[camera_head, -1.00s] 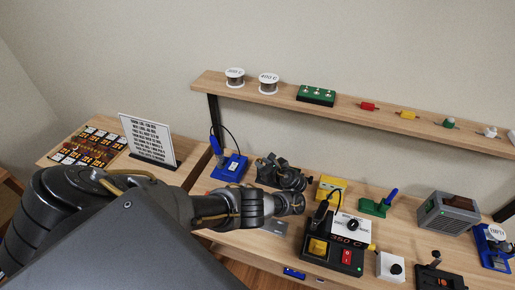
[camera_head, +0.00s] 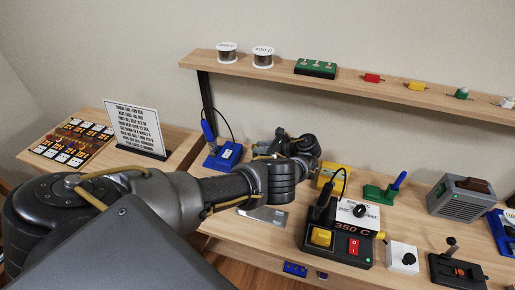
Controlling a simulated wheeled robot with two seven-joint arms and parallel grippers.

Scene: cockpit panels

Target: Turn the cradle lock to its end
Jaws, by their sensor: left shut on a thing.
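My left arm comes in from the left and reaches over the bench to the dark parts of my left gripper (camera_head: 284,145), between the blue stand and the yellow box. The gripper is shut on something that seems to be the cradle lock. The fingertips and the lock are small, dark and largely hidden by the wrist, so I cannot tell how far the lock is turned. My right gripper is not in view.
A blue stand (camera_head: 223,156) with a blue-handled tool stands left of the gripper. A yellow box (camera_head: 334,177) and a black station reading 350 C (camera_head: 337,238) stand to the right. A wall shelf (camera_head: 340,85) runs behind. A sign (camera_head: 136,127) stands on the left table.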

